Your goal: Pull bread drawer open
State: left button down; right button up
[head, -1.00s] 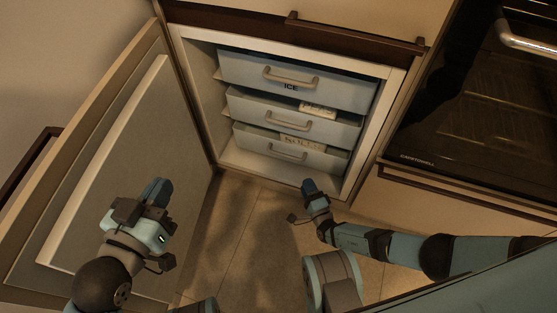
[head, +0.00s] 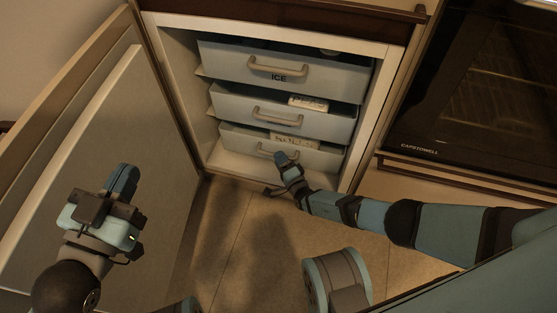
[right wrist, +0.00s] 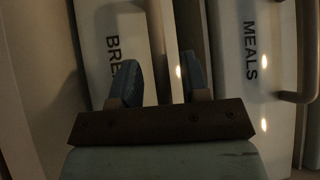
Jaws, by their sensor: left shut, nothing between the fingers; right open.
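The bread drawer (head: 238,140) is the lowest of three pale drawers in the open freezer compartment; its label shows partly in the right wrist view (right wrist: 95,75). Its handle (head: 263,152) is partly hidden by my right gripper (head: 283,158), which is at the drawer's front. In the right wrist view my right gripper (right wrist: 162,82) is open, and a pale bar that looks like the handle lies between its fingers. I cannot tell whether it touches. My left gripper (head: 122,180) is shut and empty, in front of the open door.
The MEALS drawer (head: 235,101) is just above, also in the right wrist view (right wrist: 235,90), and the ICE drawer (head: 225,60) is on top. The open freezer door (head: 95,170) stands at left. A dark oven (head: 470,100) is at right. Floor (head: 245,230) is free in front.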

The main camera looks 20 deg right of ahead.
pick_arm(q)
jog(key=shift+w+a+r+m+h, duration=0.1)
jog(key=shift+w+r+m+h, duration=0.1)
jog(key=shift+m+h, duration=0.1)
pick_arm(e)
jog(key=shift+x, duration=0.75)
pick_arm(q)
jog(key=shift+s, duration=0.1)
